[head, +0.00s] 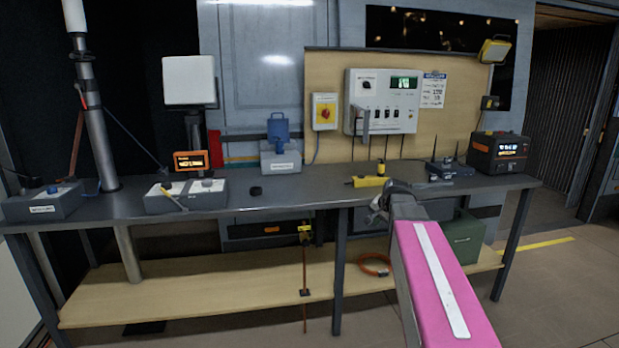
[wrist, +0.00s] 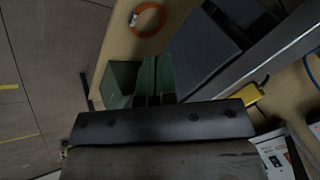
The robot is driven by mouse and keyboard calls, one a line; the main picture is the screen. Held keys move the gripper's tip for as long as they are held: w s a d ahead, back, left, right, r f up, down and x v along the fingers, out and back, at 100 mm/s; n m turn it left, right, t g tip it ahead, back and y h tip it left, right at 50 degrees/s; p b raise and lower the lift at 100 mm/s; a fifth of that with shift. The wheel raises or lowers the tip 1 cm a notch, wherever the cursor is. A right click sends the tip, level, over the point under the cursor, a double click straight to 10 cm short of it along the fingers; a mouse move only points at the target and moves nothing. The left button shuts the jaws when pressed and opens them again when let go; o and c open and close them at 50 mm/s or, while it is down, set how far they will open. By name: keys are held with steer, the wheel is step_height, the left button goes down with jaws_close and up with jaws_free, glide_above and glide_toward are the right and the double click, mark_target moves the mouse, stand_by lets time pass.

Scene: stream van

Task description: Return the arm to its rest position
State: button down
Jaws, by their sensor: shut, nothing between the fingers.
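My arm, with a pink cover and white stripe, reaches up from the lower right in the head view. My gripper (head: 380,207) is at its far end, in front of the workbench's (head: 290,208) front edge, right of the middle. It is small and partly hidden by the arm there. In the wrist view my gripper (wrist: 154,100) is shut, with its short dark fingers together and nothing held. A green box (wrist: 122,82) shows beyond the fingertips, apart from what I can tell of them only in overlap.
The green box (head: 463,238) and an orange cable coil (head: 375,265) are on the wooden lower shelf (head: 200,292). A yellow tool (head: 368,181), a router (head: 450,168) and a black power unit (head: 499,152) stand on the benchtop. Open floor (head: 545,285) lies to the right.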

steer(key=s+a+f+n+g+h, duration=0.1)
steer(key=s+a+f+n+g, duration=0.1)
steer(key=s+f, duration=0.8)
steer(key=s+a+f+n+g, duration=0.3)
steer(key=s+a+f+n, duration=0.1)
steer(key=s+f, duration=0.6)
steer(key=shift+s+a+f+n+h, duration=0.2)
steer(key=shift+s+n+h, duration=0.2)
steer(key=shift+n, duration=0.2)
steer(key=shift+w+d, duration=0.1)
